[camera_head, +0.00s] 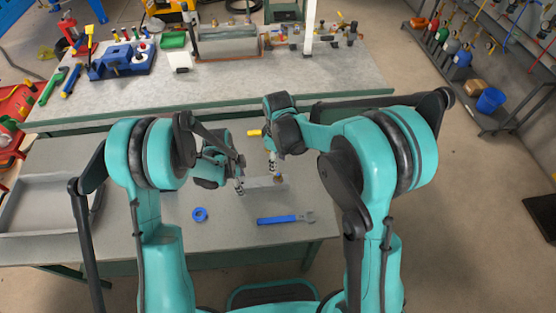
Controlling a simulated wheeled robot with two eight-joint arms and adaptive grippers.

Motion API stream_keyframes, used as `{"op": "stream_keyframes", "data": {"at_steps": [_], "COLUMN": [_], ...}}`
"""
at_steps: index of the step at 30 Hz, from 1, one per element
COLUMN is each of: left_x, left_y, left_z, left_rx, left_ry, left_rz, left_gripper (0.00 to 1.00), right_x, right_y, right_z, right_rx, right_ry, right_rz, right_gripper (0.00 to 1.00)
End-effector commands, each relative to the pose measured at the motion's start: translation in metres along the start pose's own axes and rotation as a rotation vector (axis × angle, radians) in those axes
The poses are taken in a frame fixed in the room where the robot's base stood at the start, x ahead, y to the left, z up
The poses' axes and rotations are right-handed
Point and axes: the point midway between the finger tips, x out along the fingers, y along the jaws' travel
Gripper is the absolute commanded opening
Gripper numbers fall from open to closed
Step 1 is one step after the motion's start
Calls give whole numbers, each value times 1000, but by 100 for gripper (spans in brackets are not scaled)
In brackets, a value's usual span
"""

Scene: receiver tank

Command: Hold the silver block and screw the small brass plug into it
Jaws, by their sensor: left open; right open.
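The silver block (262,182) appears as a pale grey bar lying on the near workbench, between my two grippers. A small brass-coloured piece (279,180), which looks like the plug, is at its right end; whether it sits in the block or on it is too small to tell. My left gripper (240,188) is open at the block's left end; I cannot tell whether it touches. My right gripper (273,170) is open, pointing down just above the brass piece, apart from or touching it I cannot tell.
A grey tray (52,205) is at the left. The bench right of the wrench is mostly clear.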

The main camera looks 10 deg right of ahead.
Motion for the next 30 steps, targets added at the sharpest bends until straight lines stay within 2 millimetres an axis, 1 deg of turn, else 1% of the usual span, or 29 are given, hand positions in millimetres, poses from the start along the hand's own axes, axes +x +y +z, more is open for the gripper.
{"op": "stream_keyframes", "data": {"at_steps": [2, 5, 8, 15, 18, 21, 24, 30], "left_x": [-3, -14, -33, -86, -102, -113, -118, -120], "left_y": [0, 0, 1, 0, 0, 0, 0, 0], "left_z": [0, 0, 0, 0, 0, 0, 0, 0], "left_rx": [0, -1, -1, -1, -1, 0, 0, 0], "left_ry": [0, 0, 0, 0, 0, 0, 0, 0], "left_rz": [0, 0, 0, 0, 0, 0, 0, 0], "left_gripper": [63, 63, 63, 63, 63, 63, 63, 63], "right_x": [0, 0, 0, 0, 0, 0, 0, 0], "right_y": [0, 0, 0, 0, 0, 0, 0, 0], "right_z": [0, 0, 0, 0, 0, 0, 0, 0], "right_rx": [0, 0, 0, 0, 0, 0, 0, 0], "right_ry": [0, 0, 0, 0, 0, 0, 0, 0], "right_rz": [0, 0, 0, 0, 0, 0, 0, 0], "right_gripper": [44, 44, 44, 44, 44, 44, 44, 44]}}
